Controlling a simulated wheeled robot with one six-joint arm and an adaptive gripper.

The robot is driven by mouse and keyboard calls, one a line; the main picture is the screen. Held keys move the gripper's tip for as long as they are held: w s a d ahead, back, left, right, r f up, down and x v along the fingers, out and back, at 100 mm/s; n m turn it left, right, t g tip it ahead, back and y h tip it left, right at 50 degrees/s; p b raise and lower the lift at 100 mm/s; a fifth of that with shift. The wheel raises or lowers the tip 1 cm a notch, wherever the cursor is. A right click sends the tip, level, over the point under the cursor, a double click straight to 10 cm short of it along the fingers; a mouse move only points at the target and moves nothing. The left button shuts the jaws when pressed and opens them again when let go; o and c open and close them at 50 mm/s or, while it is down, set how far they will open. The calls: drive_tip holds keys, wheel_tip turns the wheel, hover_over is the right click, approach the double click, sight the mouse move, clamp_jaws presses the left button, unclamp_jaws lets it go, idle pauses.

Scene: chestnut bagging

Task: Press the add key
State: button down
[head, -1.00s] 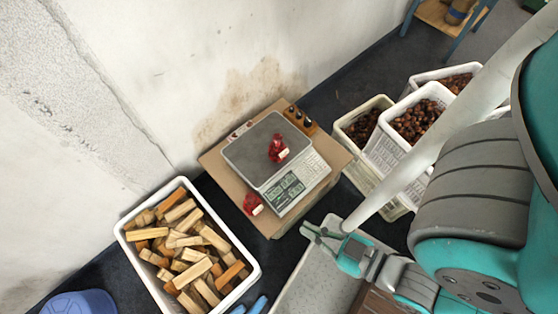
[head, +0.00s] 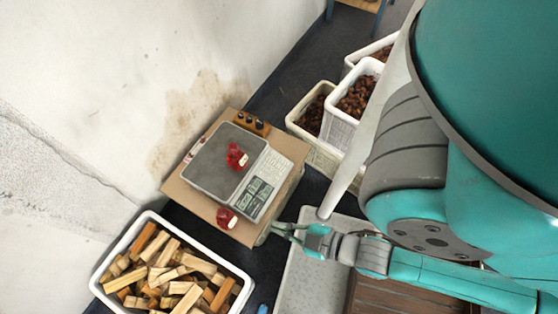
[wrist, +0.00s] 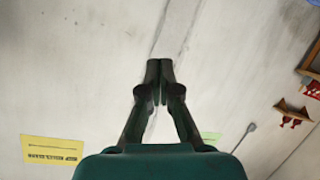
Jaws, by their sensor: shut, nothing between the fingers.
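The weighing scale (head: 208,165) stands on a cardboard box (head: 180,190). Its panel of keys and display (head: 258,193) is on the right side of the platform. The add key is too small to make out. A red net bag (head: 236,158) with a pale label lies on the platform, and a second red bag (head: 227,217) lies on the box by the scale's near edge. My gripper (head: 274,229) is shut and empty, just right of the box's near corner and apart from the keys. In the wrist view its fingers (wrist: 159,72) meet before a pale wall; no scale shows there.
A wooden holder with dark knobs (head: 252,123) sits at the box's back edge. White crates of chestnuts (head: 342,130) stand at the back right. A white crate of wood pieces (head: 240,275) is at front left. A grey-topped surface (head: 310,280) lies below my gripper.

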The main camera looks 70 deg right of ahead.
drive_tip(key=w+d+f+n+g+h, duration=0.1)
drive_tip(key=w+d+f+n+h, duration=0.15)
drive_tip(key=f, duration=0.45)
drive_tip(key=w+d+f+n+g+h, duration=0.1)
drive_tip(key=w+d+f+n, duration=0.2)
drive_tip(key=f, duration=0.4)
drive_tip(key=n+g+h, duration=0.5)
drive_tip(key=n+g, duration=0.5)
drive_tip(key=n, duration=0.6)
hover_over(283, 162)
drive_tip(key=s, duration=0.3)
wheel_tip(283, 162, down, 18)
drive_tip(key=shift+a, duration=0.4)
drive_tip(key=shift+f, duration=0.15)
drive_tip(key=shift+w+d+f, duration=0.1)
drive_tip(key=shift+w+f, duration=0.35)
drive_tip(key=shift+f, duration=0.9)
drive_tip(key=shift+w+d+f, duration=0.15)
drive_tip(key=shift+w+f, duration=0.3)
drive_tip(key=shift+f, duration=0.9)
drive_tip(key=shift+w+d+f, duration=0.1)
drive_tip(key=shift+w+f, duration=0.35)
drive_tip(key=shift+f, duration=0.9)
drive_tip(key=shift+f, duration=0.15)
drive_tip(key=shift+w+f, duration=0.1)
drive_tip(key=shift+f, duration=0.15)
